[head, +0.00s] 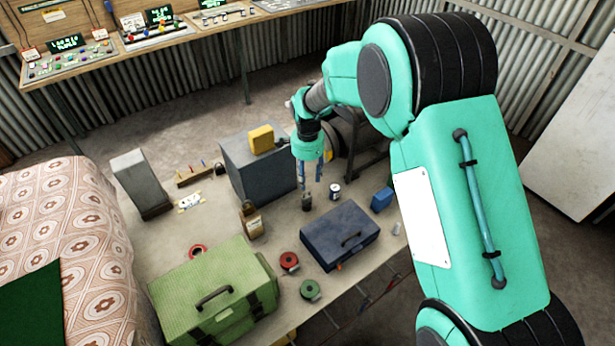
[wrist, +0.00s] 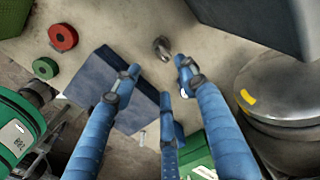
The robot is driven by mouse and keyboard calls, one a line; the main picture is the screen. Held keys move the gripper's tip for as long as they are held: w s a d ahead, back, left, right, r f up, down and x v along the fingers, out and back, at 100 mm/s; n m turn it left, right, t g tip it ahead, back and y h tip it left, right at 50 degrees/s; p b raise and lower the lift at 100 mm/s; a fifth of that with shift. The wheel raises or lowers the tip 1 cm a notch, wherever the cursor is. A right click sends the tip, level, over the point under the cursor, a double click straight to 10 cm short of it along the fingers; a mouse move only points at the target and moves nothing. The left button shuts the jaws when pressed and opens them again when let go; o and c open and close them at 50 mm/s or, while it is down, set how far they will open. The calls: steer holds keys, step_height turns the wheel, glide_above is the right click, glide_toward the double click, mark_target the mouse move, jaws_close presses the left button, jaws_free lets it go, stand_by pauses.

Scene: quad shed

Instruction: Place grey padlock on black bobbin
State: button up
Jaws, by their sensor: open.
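My gripper (head: 311,184) is open, its blue fingers pointing down over the workbench. A small dark grey thing that looks like the padlock (head: 307,202) stands on the bench just below the fingertips. In the wrist view the padlock (wrist: 162,47) shows beyond the fingertips, with nothing held between them. I cannot make out the black bobbin for certain. A small dark thing (head: 220,169) lies by the wooden rack, too small to tell. A red bobbin (head: 289,262) and a green bobbin (head: 310,290) lie near the front of the bench.
A dark blue case (head: 340,237) stands in front of the padlock and a can (head: 335,191) close to its right. A grey box (head: 262,165) stands behind left. A brown bottle (head: 251,220) and a green toolbox (head: 215,292) stand left. Bare bench lies between bottle and padlock.

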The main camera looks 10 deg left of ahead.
steer(key=shift+d+r, duration=0.1)
stand_by(0.3)
steer(key=s+d+r+n+t, duration=0.1)
steer(key=s+d+r+n, duration=0.1)
steer(key=s+d+r, duration=0.7)
steer(key=s+d+r+n+t, duration=0.25)
steer(key=d+r, duration=0.85)
steer(key=r, duration=0.6)
steer(key=s+d+r+n, duration=0.1)
steer(key=s+d, duration=0.3)
steer(key=s, duration=0.4)
steer(key=s+d+r+n+t, duration=0.1)
steer(key=s+d+r+n, duration=0.1)
steer(key=s+d, duration=0.3)
steer(key=s+d+r+n+t, duration=0.1)
steer(key=s+d, duration=0.3)
steer(key=s, duration=0.8)
steer(key=shift+s+d+r, duration=0.3)
steer(key=shift+d+r, duration=0.05)
steer(key=shift+r, duration=0.55)
steer(key=shift+n, duration=0.25)
step_height(320, 180, down, 2)
steer(key=shift+f+b, duration=0.1)
steer(key=shift+b, duration=1.05)
